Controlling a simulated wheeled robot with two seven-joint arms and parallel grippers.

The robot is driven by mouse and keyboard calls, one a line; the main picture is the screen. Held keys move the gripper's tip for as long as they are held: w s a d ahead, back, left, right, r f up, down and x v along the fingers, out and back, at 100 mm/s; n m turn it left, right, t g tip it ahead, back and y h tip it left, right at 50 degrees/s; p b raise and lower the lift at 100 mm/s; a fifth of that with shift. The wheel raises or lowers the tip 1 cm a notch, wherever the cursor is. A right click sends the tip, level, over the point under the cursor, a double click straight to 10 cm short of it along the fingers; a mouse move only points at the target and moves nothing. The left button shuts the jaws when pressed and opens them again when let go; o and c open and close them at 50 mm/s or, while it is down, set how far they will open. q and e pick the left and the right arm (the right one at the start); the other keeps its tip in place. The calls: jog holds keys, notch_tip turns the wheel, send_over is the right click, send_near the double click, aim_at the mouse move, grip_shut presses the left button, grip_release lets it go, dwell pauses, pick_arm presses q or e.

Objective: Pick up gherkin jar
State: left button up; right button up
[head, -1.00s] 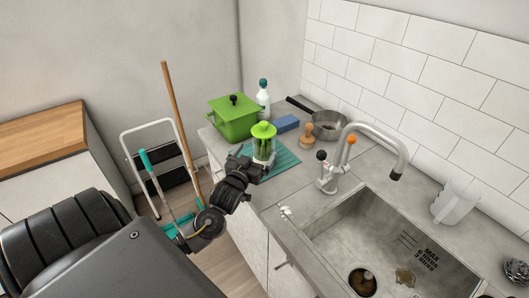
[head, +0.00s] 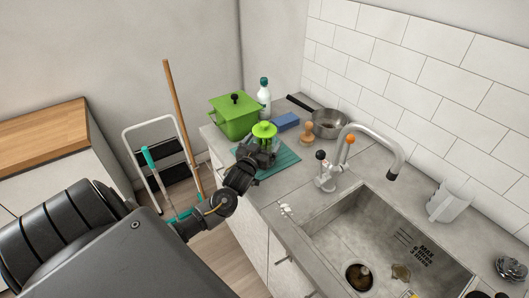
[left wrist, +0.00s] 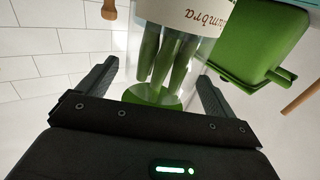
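The gherkin jar (head: 264,130) has a bright green lid and stands on a teal mat (head: 285,160) on the counter. My left gripper (head: 260,152) is at the jar and hides much of its body in the head view. In the left wrist view the clear jar with green gherkins (left wrist: 163,62) and a white label lies between the two spread fingers of my left gripper (left wrist: 155,85). A small gap shows beside the left-hand finger; contact at the other finger is unclear. My right gripper is not in view.
A green pot (head: 233,117) stands behind the jar, with a white bottle (head: 264,97), a blue sponge (head: 286,122), a wooden stamp-like object (head: 307,132) and a saucepan (head: 329,123) nearby. The faucet (head: 375,140) and sink (head: 345,225) are to the right.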

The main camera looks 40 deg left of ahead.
pick_arm(q)
jog(key=c, duration=1.9)
jog(key=shift+r, duration=0.1)
jog(key=shift+w+r, duration=0.1)
jog(key=shift+r, duration=0.1)
jog(key=shift+r+b, duration=0.6)
jog(key=shift+r, duration=0.2)
jog(key=s+d+r, duration=0.2)
jog(key=s+r, duration=0.3)
jog(key=s, duration=0.1)
jog(key=s+d+r+b, duration=0.1)
jog(key=s+d+r, duration=0.1)
jog(key=s+r, duration=0.4)
jog(key=shift+s+d, duration=0.3)
jog(key=shift+s, duration=0.25)
